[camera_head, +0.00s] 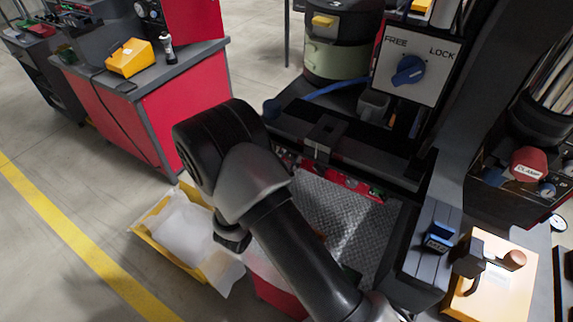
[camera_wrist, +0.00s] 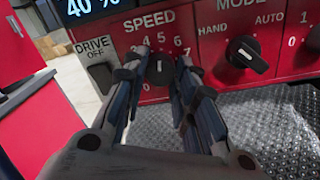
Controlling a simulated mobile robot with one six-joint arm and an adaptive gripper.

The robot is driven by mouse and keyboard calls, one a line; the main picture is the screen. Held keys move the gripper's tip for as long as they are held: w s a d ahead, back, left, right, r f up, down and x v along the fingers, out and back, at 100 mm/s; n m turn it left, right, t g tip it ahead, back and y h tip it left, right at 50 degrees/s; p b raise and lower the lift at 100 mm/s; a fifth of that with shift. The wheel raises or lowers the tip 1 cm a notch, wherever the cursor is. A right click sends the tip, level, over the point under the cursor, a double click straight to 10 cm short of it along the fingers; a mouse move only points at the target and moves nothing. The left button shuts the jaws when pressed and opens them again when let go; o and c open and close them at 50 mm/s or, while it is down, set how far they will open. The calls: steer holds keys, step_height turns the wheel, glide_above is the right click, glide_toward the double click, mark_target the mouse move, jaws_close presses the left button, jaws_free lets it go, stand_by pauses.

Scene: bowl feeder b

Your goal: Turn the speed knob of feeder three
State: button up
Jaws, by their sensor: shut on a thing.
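In the wrist view, the black speed knob (camera_wrist: 160,70) sits on a red panel under the word SPEED, with a ring of white numbers around it. My gripper (camera_wrist: 160,60) is shut on the knob, one finger at its left and one at its right. The fingers cover part of the scale, so the knob's exact setting is hard to read. A display (camera_wrist: 95,8) above reads 40 %.
Right of the knob are a black mode selector (camera_wrist: 246,54), marked HAND and AUTO, and another knob at the edge. A drive switch (camera_wrist: 100,76) is close on the left. A textured metal plate (camera_wrist: 280,115) lies below. A FREE/LOCK knob (camera_head: 408,70) stands behind.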

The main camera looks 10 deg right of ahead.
steer(key=shift+m, duration=0.4)
steer(key=o, duration=1.1)
steer(key=v, duration=1.2)
